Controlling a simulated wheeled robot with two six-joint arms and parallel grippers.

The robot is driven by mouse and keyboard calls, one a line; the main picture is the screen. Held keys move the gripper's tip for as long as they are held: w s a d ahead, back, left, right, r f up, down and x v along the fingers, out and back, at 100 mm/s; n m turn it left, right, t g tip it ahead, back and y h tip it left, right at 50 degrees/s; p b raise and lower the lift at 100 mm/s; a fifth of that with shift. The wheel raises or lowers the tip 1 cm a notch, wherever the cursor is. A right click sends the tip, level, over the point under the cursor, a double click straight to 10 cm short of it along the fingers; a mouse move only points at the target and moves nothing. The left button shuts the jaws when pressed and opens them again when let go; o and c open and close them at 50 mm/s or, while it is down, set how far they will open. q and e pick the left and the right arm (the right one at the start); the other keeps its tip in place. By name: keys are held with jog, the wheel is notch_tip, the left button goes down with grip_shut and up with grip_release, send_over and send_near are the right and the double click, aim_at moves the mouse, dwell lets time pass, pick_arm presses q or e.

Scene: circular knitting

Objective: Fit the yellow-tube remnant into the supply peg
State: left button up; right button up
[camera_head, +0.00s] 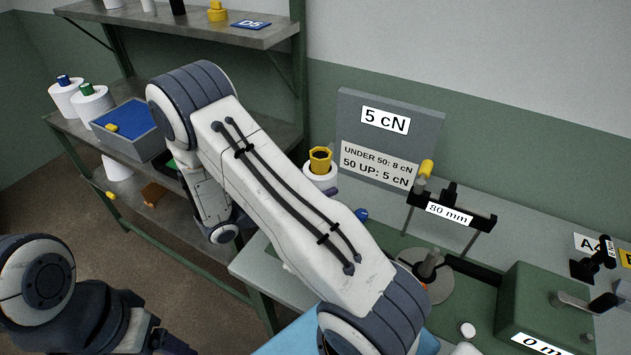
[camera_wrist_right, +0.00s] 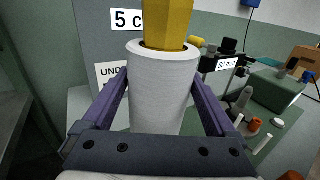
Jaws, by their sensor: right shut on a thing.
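The yellow-tube remnant, a white yarn package on a yellow tube (camera_head: 320,155), stands roughly upright in my right gripper (camera_head: 328,188). In the right wrist view its white body (camera_wrist_right: 160,95) sits between the two purple fingers, which are shut on it. The yellow tube top rises out of frame there. In the head view my right arm hides most of the gripper. An upright peg (camera_head: 431,262) on a round plate, seemingly the supply peg, stands on the bench to the right, apart from the remnant. My left gripper (camera_head: 176,345) is only partly visible at the bottom edge.
A grey sign board (camera_head: 390,105) stands behind the remnant. A black gauge marked 80 mm (camera_head: 450,212) and a green machine box (camera_head: 540,300) flank the peg. Shelving at left holds a blue-lined bin (camera_head: 130,125) and white cones (camera_head: 90,103).

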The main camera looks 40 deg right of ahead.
jog(key=shift+f+b, duration=3.45)
jog(key=shift+f, duration=1.5)
jog(key=o, duration=1.1)
jog(key=shift+c, duration=0.2)
jog(key=a, duration=0.3)
jog(key=w+a, duration=0.1)
jog(key=a, duration=0.6)
jog(key=shift+w+a, duration=0.2)
jog(key=shift+r, duration=0.1)
jog(key=s+a+r+m+t+y, duration=0.1)
jog(key=s+a+r+m+y, duration=0.3)
jog(key=s+a+y, duration=0.5)
jog(key=s+a+r+m+t+y, duration=0.1)
jog(key=s+a+r+m+y, duration=0.4)
jog(key=s+a+y, duration=0.3)
jog(key=shift+s+a+r+t+y, duration=0.2)
jog(key=shift+s+a+t+y, duration=0.15)
jog(key=shift+a+y, duration=0.7)
